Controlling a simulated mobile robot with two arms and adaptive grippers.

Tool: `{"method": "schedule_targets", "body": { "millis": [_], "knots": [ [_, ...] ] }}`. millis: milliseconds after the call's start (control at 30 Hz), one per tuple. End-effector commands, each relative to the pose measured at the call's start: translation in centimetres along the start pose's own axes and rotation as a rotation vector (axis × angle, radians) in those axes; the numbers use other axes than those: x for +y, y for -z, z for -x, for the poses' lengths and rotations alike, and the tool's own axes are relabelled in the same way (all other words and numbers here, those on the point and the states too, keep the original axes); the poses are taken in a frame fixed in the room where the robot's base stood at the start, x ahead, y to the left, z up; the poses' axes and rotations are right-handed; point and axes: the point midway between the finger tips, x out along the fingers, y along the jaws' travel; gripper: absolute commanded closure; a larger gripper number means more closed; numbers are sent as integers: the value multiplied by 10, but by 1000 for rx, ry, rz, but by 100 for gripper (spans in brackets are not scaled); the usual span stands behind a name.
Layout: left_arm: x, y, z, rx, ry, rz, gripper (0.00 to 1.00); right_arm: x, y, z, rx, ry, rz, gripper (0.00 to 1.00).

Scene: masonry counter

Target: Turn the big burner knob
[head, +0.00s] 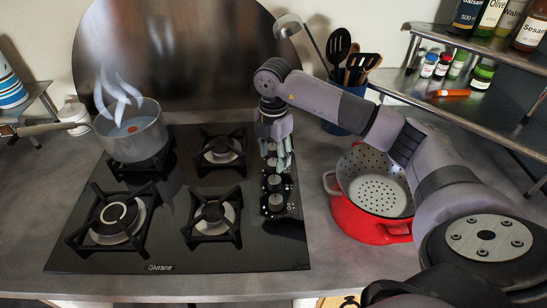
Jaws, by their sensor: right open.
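The black gas hob (160,262) has a column of silver knobs near its right edge. The nearest knob (276,202) and the one behind it (274,184) show clearly. The knobs farther back are partly hidden by my right gripper (281,160). It points down over the far part of the knob row, with its fingers open. I cannot tell whether they touch a knob. The front left burner (113,217) looks the largest and has a pale ring. I cannot tell which knob belongs to it. My left gripper is out of view.
A steaming pot (131,135) stands on the back left burner, its handle pointing left. A red pot with a colander (374,190) sits right of the hob, close under my right arm. A utensil holder (345,112) stands behind. A shelf with bottles and jars is at right.

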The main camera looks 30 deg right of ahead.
Motion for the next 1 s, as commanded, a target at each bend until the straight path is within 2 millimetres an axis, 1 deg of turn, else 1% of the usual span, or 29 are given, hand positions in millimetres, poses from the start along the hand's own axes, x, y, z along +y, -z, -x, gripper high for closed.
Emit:
{"method": "schedule_targets", "body": {
  "millis": [33,300,400,500,667,1000],
  "knots": [
    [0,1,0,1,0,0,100,1,0,11,-2,-5,0,51],
    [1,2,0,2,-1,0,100,1,0,69,-1,-6,0,51],
    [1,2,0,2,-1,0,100,1,0,85,-1,-4,1,51],
    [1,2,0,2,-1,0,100,1,0,97,-1,-3,0,51],
    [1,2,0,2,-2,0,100,0,0,105,0,-1,0,51],
    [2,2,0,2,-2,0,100,0,0,105,0,-1,0,51]
  ]
}}
